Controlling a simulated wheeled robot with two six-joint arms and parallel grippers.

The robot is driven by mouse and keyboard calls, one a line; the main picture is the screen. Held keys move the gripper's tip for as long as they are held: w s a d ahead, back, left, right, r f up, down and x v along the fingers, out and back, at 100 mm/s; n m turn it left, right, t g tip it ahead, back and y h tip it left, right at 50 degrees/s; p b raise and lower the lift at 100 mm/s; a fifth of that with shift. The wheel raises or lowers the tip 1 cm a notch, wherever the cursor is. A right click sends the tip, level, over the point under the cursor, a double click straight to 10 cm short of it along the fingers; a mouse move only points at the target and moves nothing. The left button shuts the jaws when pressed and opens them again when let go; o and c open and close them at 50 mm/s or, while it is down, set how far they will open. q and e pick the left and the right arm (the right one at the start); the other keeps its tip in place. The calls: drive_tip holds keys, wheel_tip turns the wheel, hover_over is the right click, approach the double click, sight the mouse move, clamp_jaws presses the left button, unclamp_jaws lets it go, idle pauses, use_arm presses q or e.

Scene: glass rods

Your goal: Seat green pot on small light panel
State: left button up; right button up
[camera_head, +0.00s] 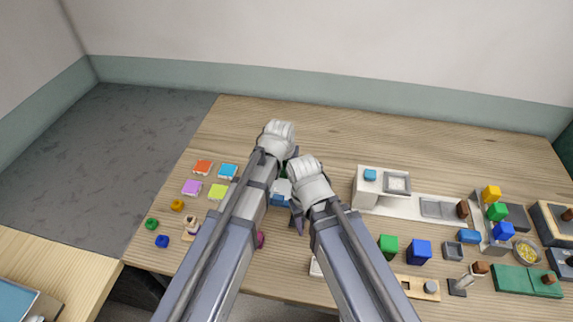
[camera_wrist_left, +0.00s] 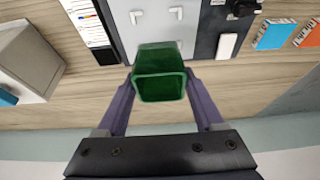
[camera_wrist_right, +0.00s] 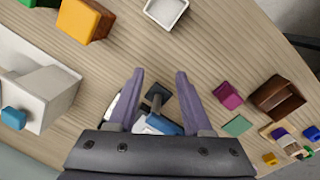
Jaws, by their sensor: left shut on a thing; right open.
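The green pot (camera_wrist_left: 160,75) is between the fingers of my left gripper (camera_wrist_left: 160,88), which is shut on it. In the left wrist view the pot looks hollow, its square rim facing the camera. A pale panel (camera_wrist_left: 150,22) with small white pieces lies beyond it on a dark grey board; I cannot tell if this is the small light panel, or if pot and panel touch. My right gripper (camera_wrist_right: 159,76) is open. A blue-and-white item (camera_wrist_right: 158,125) and a black piece (camera_wrist_right: 157,93) show between its fingers, not gripped. In the head view my arms hide most of this area.
A white stand (camera_head: 366,190) with a blue block is right of my arms. Coloured cards, such as an orange one (camera_head: 203,167), lie to the left. The table's back middle is clear.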

use_arm(q)
drive_tip(key=shift+w+f, duration=0.2)
drive_tip(key=shift+f, duration=0.1)
drive_tip(key=shift+r, duration=0.1)
use_arm(e)
drive_tip(key=shift+w+f, duration=0.2)
drive_tip(key=shift+f, duration=0.05)
use_arm(q)
drive_tip(key=shift+s, duration=0.1)
use_arm(e)
drive_tip(key=shift+f, duration=0.15)
use_arm(q)
drive_tip(key=b, duration=0.6)
hover_over(287, 186)
wheel_tip(287, 186, down, 6)
drive_tip(key=shift+a+r, duration=0.1)
drive_tip(key=shift+r, duration=0.05)
use_arm(e)
wheel_tip(287, 186, down, 5)
drive_tip(key=shift+f, duration=0.15)
use_arm(q)
drive_tip(key=o, duration=1.5)
drive_tip(key=shift+r+p, duration=0.2)
drive_tip(key=shift+p, duration=0.1)
use_arm(e)
drive_tip(key=shift+r, duration=0.2)
